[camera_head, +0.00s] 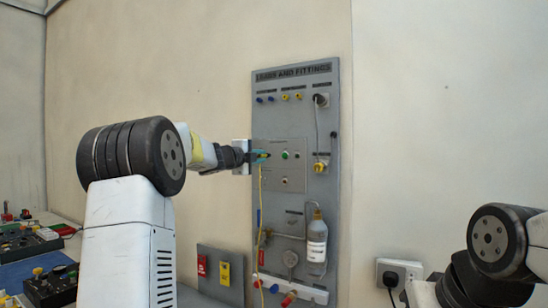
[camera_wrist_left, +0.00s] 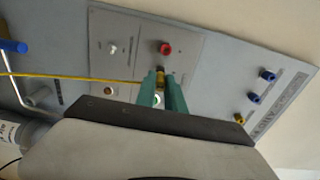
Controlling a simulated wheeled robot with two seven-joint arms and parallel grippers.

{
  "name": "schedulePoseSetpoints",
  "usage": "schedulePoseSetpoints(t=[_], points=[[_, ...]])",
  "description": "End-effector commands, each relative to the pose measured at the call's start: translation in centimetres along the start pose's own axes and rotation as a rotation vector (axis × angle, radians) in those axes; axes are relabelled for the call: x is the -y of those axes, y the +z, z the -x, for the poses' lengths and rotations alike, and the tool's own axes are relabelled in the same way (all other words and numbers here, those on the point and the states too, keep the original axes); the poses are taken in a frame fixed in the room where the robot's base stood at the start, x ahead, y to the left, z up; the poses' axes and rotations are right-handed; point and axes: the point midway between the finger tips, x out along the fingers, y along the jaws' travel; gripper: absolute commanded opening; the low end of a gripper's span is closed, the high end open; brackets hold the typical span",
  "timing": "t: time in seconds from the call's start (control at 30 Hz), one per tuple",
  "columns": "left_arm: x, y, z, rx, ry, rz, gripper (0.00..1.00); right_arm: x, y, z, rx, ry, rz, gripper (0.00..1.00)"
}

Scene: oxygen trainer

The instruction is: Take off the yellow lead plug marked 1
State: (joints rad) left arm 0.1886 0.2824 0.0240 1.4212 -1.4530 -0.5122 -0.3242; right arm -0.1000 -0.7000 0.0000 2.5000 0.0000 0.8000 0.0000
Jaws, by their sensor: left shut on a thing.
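The yellow lead plug (camera_wrist_left: 160,79) sits between the teal fingertips of my left gripper (camera_wrist_left: 162,92) in the left wrist view, at the small inset plate of the grey panel. In the head view my left gripper (camera_head: 262,156) reaches the panel from the left, its fingers closed there. The yellow lead (camera_head: 260,205) hangs down from the fingertips, and it runs off to the left in the wrist view (camera_wrist_left: 75,79). The fingers hide much of the plug and its socket. I cannot read a number on it. My right gripper is out of view.
The upright grey panel (camera_head: 266,82) carries blue sockets (camera_head: 265,99), yellow sockets (camera_head: 291,96), a green button (camera_head: 285,155) and a bottle (camera_head: 317,240). A red and yellow switch box (camera_head: 224,270) stands lower left. A wall socket (camera_head: 398,274) is at the right.

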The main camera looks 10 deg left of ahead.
Motion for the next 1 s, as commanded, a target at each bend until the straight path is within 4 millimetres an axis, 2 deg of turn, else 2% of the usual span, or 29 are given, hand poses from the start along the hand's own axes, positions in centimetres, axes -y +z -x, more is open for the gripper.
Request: schedulePoseSetpoints(t=[1.0], points=[[0.0, 0.0, 3.9, 0.0, 0.0, 0.001, 0.0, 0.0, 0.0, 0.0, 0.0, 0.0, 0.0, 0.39]])
